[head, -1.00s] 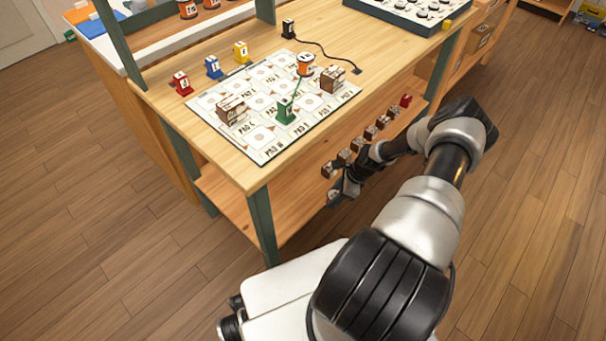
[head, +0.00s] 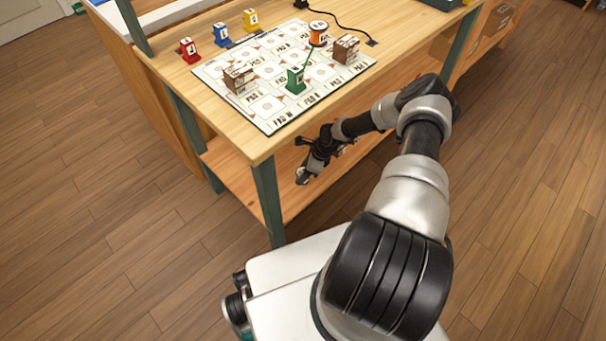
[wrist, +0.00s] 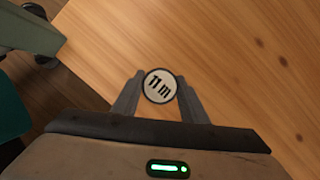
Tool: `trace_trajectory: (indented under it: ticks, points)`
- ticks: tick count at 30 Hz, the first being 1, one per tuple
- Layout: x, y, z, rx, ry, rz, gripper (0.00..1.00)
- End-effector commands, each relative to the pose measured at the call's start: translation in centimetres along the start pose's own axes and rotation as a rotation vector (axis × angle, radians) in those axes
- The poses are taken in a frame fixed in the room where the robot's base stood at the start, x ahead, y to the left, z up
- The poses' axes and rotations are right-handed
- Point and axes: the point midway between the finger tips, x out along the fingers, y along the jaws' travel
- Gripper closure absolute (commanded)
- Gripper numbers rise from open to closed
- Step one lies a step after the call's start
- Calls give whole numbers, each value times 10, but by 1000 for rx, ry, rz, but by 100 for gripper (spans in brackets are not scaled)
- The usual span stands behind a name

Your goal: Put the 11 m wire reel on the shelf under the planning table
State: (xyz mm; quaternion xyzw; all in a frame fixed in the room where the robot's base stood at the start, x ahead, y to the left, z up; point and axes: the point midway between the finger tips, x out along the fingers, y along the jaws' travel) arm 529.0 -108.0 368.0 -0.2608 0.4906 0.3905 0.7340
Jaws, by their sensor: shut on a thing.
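The 11 m wire reel (wrist: 160,87) shows in the wrist view as a round white label with a dark rim, reading "11 m". My gripper (wrist: 158,90) is shut on it, one finger on each side. Pale wood fills the view beyond; whether the reel touches it I cannot tell. In the head view my gripper (head: 303,177) is low at the open side of the planning table (head: 245,138), by the shelf (head: 230,175) under its top. The reel cannot be made out in the head view.
A table leg (head: 268,200) stands left of my gripper; a green leg (wrist: 30,32) also shows at the wrist view's left edge. The tabletop holds a pad board (head: 275,118) with brown blocks, a green marker (head: 295,80) and an orange reel (head: 318,34). The shelf's left part looks clear.

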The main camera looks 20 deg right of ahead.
Motion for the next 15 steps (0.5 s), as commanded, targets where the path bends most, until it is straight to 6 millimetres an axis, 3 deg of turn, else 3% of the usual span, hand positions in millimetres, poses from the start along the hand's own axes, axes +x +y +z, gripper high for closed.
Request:
trace_trajectory:
  ticks: [9, 10, 12, 15]
  points:
    - [1, 0, -1, 0, 0, -1, 85]
    - [1, -1, -1, 0, 1, -1, 55]
    - [1, 0, -1, 0, 0, -1, 44]
    - [1, 0, -1, 0, 0, -1, 42]
